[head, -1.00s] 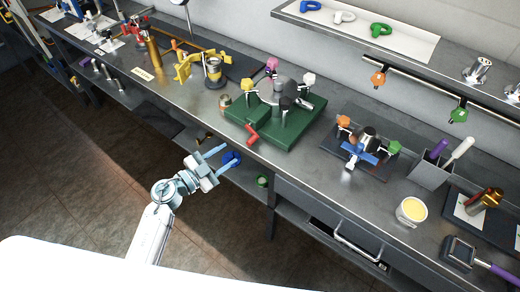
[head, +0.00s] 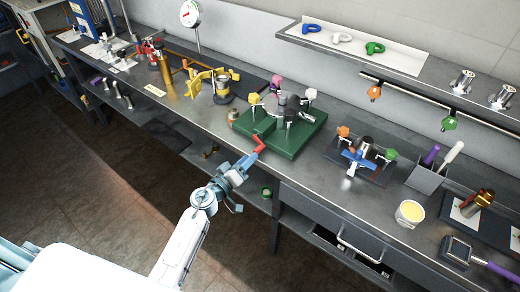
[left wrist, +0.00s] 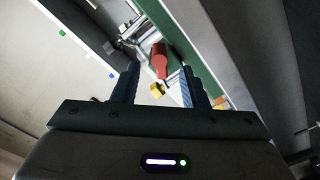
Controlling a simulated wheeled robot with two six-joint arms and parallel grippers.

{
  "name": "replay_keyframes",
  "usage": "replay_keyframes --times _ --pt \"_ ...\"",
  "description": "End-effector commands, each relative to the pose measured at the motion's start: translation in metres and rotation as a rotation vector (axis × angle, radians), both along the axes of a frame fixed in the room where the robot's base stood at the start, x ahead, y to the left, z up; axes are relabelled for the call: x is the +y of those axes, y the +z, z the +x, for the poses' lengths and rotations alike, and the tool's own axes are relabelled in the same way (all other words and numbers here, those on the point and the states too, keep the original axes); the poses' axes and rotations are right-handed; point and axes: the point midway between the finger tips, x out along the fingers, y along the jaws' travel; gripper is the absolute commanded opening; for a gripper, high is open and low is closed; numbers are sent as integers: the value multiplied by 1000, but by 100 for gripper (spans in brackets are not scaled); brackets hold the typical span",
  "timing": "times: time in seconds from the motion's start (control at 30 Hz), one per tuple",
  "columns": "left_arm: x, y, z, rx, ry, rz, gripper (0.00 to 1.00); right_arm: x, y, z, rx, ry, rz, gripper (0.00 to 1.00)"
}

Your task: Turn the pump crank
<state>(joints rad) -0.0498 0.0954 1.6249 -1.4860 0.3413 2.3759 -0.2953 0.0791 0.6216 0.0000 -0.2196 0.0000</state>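The pump is a green block (head: 290,138) on the bench with grey fittings and yellow, pink and white knobs on top. Its red crank handle (head: 258,143) sticks out at the front left corner, over the bench's front edge. My left gripper (head: 244,163) is just in front of and below the red handle, with its fingers pointing at it. In the left wrist view the fingers (left wrist: 159,80) are apart, and the red handle (left wrist: 160,62) shows between their tips, apparently not gripped. A small yellow piece shows just below it. My right gripper is not in view.
A blue-handled valve unit (head: 358,159) stands to the right, with a tub of yellow stuff (head: 410,213) beyond. Yellow clamps (head: 212,82) stand to the left. The bench's front edge and a drawer (head: 345,222) are close by; the floor in front is clear.

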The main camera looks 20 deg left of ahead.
Motion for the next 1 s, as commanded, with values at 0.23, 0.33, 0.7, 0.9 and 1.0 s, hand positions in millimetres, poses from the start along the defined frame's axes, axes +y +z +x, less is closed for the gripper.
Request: replay_keyframes --times 0.23,0.33,0.7,0.9,1.0 --pt "-16 0 43 -2 -2 -2 40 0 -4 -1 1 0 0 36" --pt "-20 0 54 -1 -1 0 40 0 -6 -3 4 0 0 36" --pt "-23 0 62 -1 -1 2 40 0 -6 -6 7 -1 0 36" --pt "-23 0 62 -1 -1 2 10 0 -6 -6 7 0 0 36" --pt "-23 0 62 -1 -2 2 0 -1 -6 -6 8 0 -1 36"
